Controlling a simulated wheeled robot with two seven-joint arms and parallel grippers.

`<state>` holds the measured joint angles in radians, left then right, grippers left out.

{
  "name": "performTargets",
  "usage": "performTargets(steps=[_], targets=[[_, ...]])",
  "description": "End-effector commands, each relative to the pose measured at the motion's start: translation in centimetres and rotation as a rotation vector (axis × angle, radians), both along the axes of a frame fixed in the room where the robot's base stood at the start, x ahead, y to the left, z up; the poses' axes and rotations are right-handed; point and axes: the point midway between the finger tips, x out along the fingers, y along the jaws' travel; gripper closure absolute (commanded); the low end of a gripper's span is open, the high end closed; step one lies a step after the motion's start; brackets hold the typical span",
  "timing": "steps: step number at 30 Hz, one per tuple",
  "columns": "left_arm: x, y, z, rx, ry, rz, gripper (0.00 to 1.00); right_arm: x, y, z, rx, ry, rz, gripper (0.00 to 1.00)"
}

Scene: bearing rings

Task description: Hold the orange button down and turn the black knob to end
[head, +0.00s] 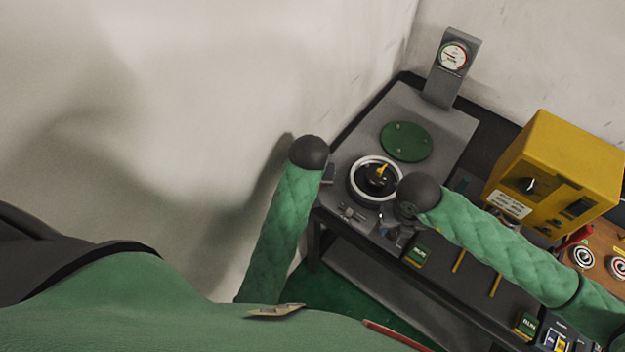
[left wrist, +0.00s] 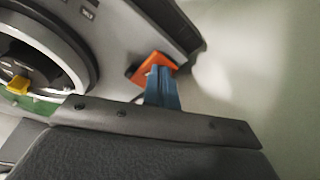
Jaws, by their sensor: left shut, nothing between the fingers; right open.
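The black knob (head: 370,186) with a yellow pointer (head: 382,170) sits inside a pale ring on the grey machine. The knob also shows, cut off, at the left edge of the left wrist view. The orange button (left wrist: 155,70) is near the machine's corner in the left wrist view; in the head view it is hidden. My left gripper (left wrist: 160,78) has its blue fingers shut and empty, overlapping the button's lower right part. I cannot tell whether the button is pressed. My right gripper (head: 386,224) is open, just in front of the knob, partly hidden by its wrist.
A green disc (head: 406,142) and a gauge (head: 453,56) on a post stand behind the knob. A yellow box (head: 556,170) with a dial is to the right. A wooden board (head: 605,242) with ringed targets lies at the far right. A wall borders the machine's left side.

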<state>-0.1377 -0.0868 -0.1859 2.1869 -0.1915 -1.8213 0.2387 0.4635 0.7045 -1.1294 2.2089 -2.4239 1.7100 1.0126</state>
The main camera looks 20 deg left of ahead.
Motion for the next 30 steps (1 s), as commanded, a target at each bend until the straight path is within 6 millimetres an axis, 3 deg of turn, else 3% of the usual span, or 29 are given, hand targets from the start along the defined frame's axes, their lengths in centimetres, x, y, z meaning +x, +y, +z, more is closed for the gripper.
performTargets(steps=[5,24,30], targets=[[0.00,0.00,-0.03,0.000,0.000,0.000,1.00,0.08,-0.02,0.04,-0.001,-0.001,0.082,0.51],[-0.01,-0.01,-0.04,0.000,0.000,0.000,1.00,0.08,0.00,0.02,-0.001,-0.001,0.791,0.51],[-0.01,-0.01,-0.04,0.000,0.000,0.000,1.00,-0.01,0.00,-0.04,0.000,0.001,0.886,0.51]])
